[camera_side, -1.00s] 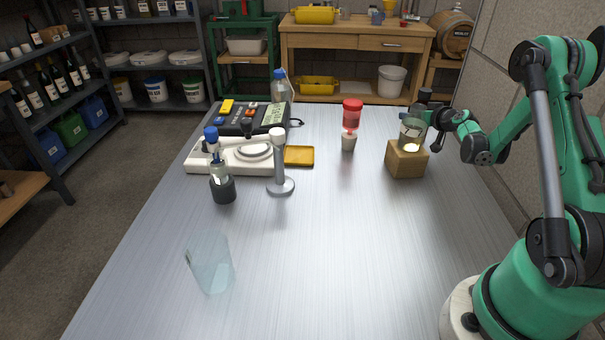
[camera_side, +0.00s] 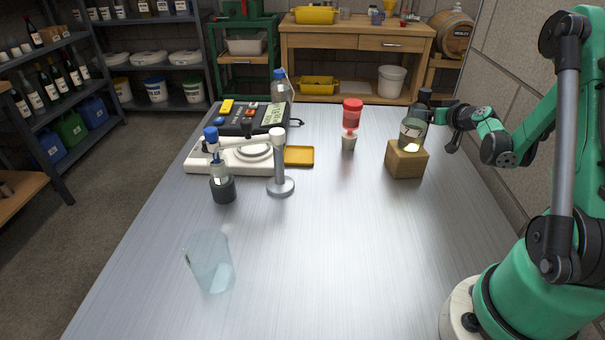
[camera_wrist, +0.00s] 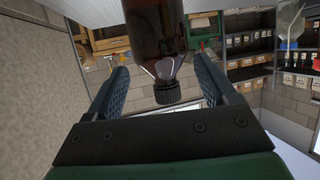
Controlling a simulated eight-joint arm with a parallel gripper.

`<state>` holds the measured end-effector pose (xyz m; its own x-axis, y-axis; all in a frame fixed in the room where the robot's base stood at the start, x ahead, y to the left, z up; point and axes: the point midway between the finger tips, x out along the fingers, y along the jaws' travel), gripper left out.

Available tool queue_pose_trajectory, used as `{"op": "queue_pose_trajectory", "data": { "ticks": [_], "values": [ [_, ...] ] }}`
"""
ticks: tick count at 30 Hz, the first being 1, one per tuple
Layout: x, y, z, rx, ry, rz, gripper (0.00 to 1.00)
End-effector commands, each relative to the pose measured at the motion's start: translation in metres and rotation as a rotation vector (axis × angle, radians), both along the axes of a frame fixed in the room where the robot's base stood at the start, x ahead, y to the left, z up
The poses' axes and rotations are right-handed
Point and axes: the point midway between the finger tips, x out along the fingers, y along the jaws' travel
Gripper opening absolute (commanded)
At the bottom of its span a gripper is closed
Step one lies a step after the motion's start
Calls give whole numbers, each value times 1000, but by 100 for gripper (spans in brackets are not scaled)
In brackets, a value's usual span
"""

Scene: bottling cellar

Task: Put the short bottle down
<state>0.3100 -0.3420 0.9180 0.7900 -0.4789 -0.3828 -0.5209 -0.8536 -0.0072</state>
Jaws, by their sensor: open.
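The short bottle (camera_side: 412,134) rests on top of the wooden block (camera_side: 405,162) at the table's right side. In the wrist view the bottle (camera_wrist: 157,25) is brown glass with a black ribbed cap pointing at the camera side. My gripper (camera_side: 447,114) is just right of the bottle in the side view. In the wrist view my gripper's (camera_wrist: 162,68) two blue-grey fingers are spread, with a gap on each side of the cap and neck. The bottle's far end is cut off there.
A red-topped dispenser (camera_side: 351,122) stands left of the block. A metal stand (camera_side: 280,170), a bottle in a dark holder (camera_side: 222,180), a white scale-like device (camera_side: 235,165) and an amber tray (camera_side: 299,156) are farther left. The table's middle is clear.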

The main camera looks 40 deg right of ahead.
Motion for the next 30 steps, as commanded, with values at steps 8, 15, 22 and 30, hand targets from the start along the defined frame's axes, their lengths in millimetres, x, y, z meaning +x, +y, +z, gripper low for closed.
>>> {"op": "queue_pose_trajectory", "data": {
  "ticks": [8, 15, 22, 30],
  "values": [
    [-1, 1, 77, 0, 0, 0, 78],
    [-1, 1, 144, 0, 0, 0, 78],
    [16, 15, 143, 121, 109, -16, 78],
    [28, 29, 110, 266, 325, -297, 78]
  ]
}}
